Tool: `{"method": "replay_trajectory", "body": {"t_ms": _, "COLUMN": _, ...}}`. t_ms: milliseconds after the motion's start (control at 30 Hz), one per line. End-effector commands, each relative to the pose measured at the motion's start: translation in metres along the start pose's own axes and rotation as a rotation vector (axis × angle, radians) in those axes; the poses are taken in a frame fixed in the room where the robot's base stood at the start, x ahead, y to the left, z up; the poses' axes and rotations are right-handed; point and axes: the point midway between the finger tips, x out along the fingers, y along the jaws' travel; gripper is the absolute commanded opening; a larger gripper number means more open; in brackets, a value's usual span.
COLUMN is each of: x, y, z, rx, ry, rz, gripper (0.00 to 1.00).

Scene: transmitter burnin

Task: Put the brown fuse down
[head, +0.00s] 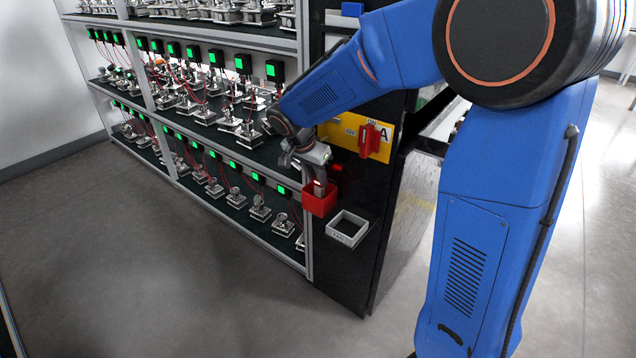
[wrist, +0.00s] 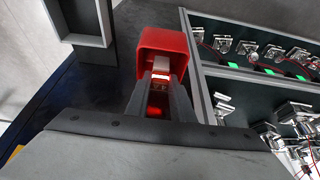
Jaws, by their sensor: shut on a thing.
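My gripper (head: 318,184) points down at the red bin (head: 320,201) on the front of the black cabinet. In the wrist view my gripper (wrist: 160,84) has its fingertips at the mouth of the red bin (wrist: 148,42). It is shut on a small fuse (wrist: 158,88), which looks brownish with a pale part in the red glow. The fuse is mostly hidden by the fingers, and I cannot tell whether it touches the bin. In the head view the fuse cannot be made out clearly.
A white open tray (head: 335,236) sits right of the red bin; it also shows in the wrist view (wrist: 84,40). A red switch (head: 368,143) on a yellow panel (head: 337,139) is above. Shelves of wired units (head: 215,188) stand at left. The floor (head: 150,270) is clear.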

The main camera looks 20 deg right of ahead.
Motion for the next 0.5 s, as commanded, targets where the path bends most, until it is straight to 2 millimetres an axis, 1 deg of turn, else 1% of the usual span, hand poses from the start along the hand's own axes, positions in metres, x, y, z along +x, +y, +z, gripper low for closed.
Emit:
{"method": "replay_trajectory", "body": {"t_ms": 33, "x": 0.008, "y": 0.001, "z": 0.004, "rx": -0.002, "ry": -0.002, "rz": 0.004, "gripper": 0.0}}
{"method": "replay_trajectory", "body": {"t_ms": 100, "x": 0.016, "y": 0.001, "z": 0.006, "rx": -0.002, "ry": -0.002, "rz": 0.003, "gripper": 0.0}}
{"method": "replay_trajectory", "body": {"t_ms": 167, "x": 0.02, "y": 0.001, "z": 0.004, "rx": -0.001, "ry": -0.001, "rz": 0.003, "gripper": 0.0}}
{"method": "replay_trajectory", "body": {"t_ms": 500, "x": 0.023, "y": 0.0, "z": 0.005, "rx": -0.001, "ry": 0.0, "rz": 0.001, "gripper": 0.0}}
